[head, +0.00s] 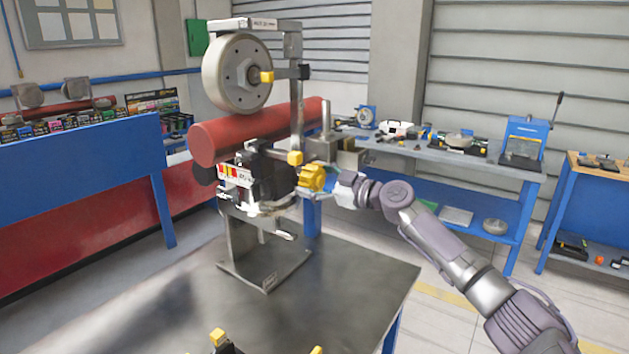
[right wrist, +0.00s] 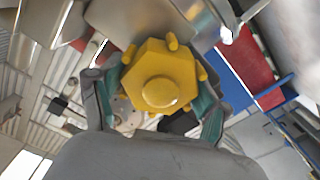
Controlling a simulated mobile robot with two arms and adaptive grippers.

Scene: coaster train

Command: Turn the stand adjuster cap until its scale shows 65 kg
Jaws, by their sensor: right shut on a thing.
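The stand (head: 258,262) stands on a grey metal table and carries a wheel and a red tube. The yellow adjuster cap (head: 311,177) is on the right side of the stand, below the red tube. My right gripper (head: 322,180) reaches it from the right and is shut on it. In the right wrist view the cap (right wrist: 160,85) is a lobed yellow knob between my two green-padded fingers. A white scale plate with red and yellow marks (head: 235,173) sits left of the cap; its reading is too small to tell.
The red tube (head: 255,130) and the wheel (head: 236,73) lie above the cap. Yellow-tipped parts (head: 219,338) show at the table's front edge. The table top (head: 345,290) is mostly bare. A blue workbench (head: 500,172) with tools stands behind.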

